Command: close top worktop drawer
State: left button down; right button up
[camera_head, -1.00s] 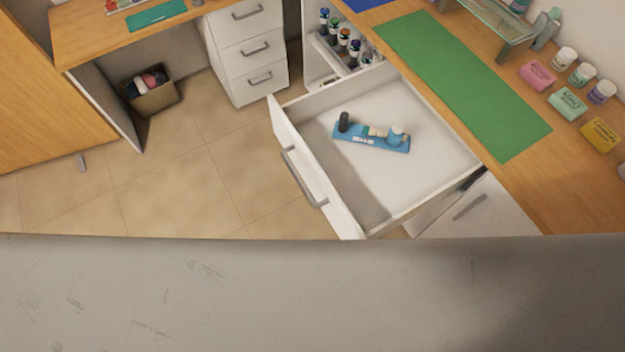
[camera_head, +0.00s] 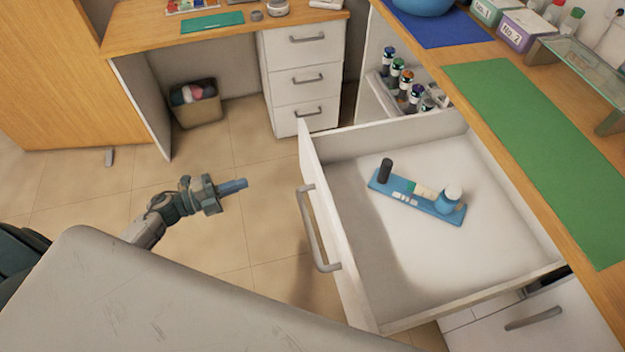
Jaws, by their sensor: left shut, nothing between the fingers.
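The top worktop drawer (camera_head: 487,298) is pulled far out from under the wooden worktop (camera_head: 420,60) on the right. Its white front with a grey bar handle (camera_head: 316,230) faces left. Inside lies a blue tray (camera_head: 412,199) holding a black-capped item, a white-lidded blue jar and small pieces. My left gripper (camera_head: 238,187) is shut and empty, left of the drawer front with a clear gap to the handle, its fingers pointing right. My right gripper is out of view.
A white drawer unit (camera_head: 303,75) stands under a desk at the back, with a bin (camera_head: 196,103) beside it. A rack of bottles (camera_head: 407,88) is behind the drawer. A green mat (camera_head: 540,145) lies on the worktop. Floor around my left gripper is clear.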

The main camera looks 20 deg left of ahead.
pick_arm(q)
jog(key=d+r+m+g+h, duration=0.1)
jog(key=d+m+g+h, duration=0.1)
jog(key=m, duration=0.1)
jog(key=p, duration=0.2)
send_near(308, 171)
jog(key=p+x, duration=0.2)
jog(key=x, duration=0.4)
jog(key=shift+w+f, duration=0.15)
jog(key=shift+w, duration=0.15)
jog(key=shift+w+d+f, duration=0.1)
jog(key=shift+w+d, duration=0.05)
jog(key=shift+d, duration=0.1)
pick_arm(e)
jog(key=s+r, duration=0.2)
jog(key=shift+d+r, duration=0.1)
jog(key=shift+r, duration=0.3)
pick_arm(q)
jog(key=shift+d, duration=0.1)
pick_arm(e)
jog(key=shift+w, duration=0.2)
